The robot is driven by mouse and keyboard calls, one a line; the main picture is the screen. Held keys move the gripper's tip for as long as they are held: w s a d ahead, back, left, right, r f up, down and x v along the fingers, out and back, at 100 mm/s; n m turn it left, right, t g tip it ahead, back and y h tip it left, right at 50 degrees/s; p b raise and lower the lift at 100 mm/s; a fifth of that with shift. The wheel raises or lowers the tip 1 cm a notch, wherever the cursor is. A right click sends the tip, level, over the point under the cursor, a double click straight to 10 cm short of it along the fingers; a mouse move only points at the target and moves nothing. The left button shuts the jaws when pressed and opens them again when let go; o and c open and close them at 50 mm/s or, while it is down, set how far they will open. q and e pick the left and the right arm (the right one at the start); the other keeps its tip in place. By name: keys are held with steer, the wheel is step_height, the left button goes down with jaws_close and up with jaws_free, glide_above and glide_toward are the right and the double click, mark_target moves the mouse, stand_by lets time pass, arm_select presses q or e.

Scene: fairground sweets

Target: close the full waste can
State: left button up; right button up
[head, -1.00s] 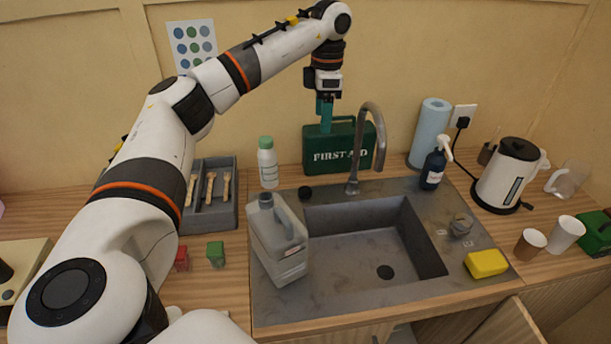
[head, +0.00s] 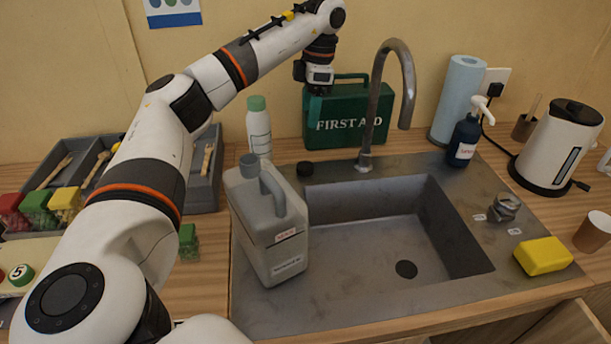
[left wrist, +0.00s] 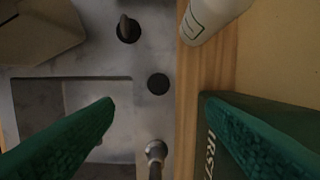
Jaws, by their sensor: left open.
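A grey can (head: 255,235) with a handle and small labels stands upright on the left part of the sink top; the label print is too small to read. I cannot tell whether its neck (head: 250,163) is open. A small black round cap (head: 305,169) lies on the sink's back rim, right of the can; it also shows in the left wrist view (left wrist: 158,84). My left gripper (left wrist: 155,105) is open and empty, pointing down above the back rim, with the cap between its fingers in the picture but well below them. In the head view its fingers blend into the first aid box. My right gripper is out of view.
A green first aid box (head: 345,122) stands by the wall beside my left gripper. A white bottle (head: 259,130) stands behind the can. The tap (head: 370,110) rises right of the cap. A yellow sponge (head: 543,256) lies right of the basin (head: 345,250).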

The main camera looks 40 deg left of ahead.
arm_select(q)
step_height(320, 180, down, 3)
steer(key=shift+r+b, duration=0.15)
steer(key=shift+b, duration=0.5)
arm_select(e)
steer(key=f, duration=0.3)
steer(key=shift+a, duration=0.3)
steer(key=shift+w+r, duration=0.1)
arm_select(q)
glide_above(307, 165)
step_height(307, 165, down, 6)
steer(key=shift+f, duration=0.3)
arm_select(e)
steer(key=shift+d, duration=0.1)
arm_select(q)
steer(key=shift+f, duration=0.1)
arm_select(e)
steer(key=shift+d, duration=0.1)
